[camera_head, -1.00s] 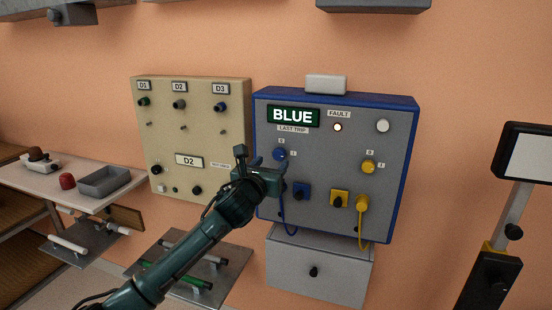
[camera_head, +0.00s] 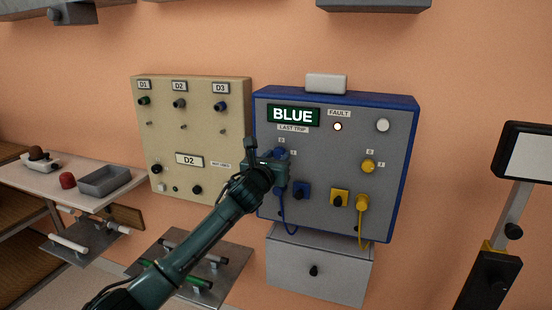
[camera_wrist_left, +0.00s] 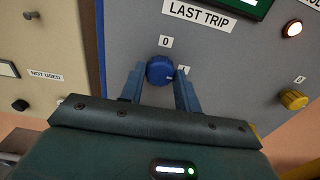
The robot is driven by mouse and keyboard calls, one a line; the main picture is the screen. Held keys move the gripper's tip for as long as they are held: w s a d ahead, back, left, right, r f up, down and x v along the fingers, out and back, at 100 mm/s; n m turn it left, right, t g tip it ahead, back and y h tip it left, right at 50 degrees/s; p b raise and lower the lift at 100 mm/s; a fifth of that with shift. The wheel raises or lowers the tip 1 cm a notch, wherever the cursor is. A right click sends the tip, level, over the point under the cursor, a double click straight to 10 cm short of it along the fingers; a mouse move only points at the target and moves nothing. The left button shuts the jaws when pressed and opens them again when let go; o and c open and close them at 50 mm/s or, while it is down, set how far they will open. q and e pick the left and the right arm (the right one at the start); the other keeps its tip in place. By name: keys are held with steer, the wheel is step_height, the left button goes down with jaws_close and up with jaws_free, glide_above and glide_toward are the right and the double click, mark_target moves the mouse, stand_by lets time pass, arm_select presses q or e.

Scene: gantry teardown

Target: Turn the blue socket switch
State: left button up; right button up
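The blue socket switch is a round blue knob (camera_wrist_left: 159,70) on the grey panel (camera_head: 325,170), with a "0" label above it and a "1" label to its right, partly covered by a finger. A white mark on the knob is at its right side, toward the "1". In the head view the knob (camera_head: 281,154) is partly hidden by my gripper. My left gripper (camera_head: 272,157) is at the panel. In the left wrist view its fingers (camera_wrist_left: 160,82) stand apart on both sides of the knob, with narrow gaps. My right gripper is not in view.
Below are a blue plug (camera_head: 301,191) with a cord and a yellow plug (camera_head: 362,203). A yellow switch (camera_head: 368,167) is to the right. The display (camera_head: 293,116) reads "BLUE", and the fault lamp (camera_head: 338,127) is lit. A beige panel (camera_head: 215,135) stands to the left.

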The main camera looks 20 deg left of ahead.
arm_select(q)
steer(key=c, duration=0.5)
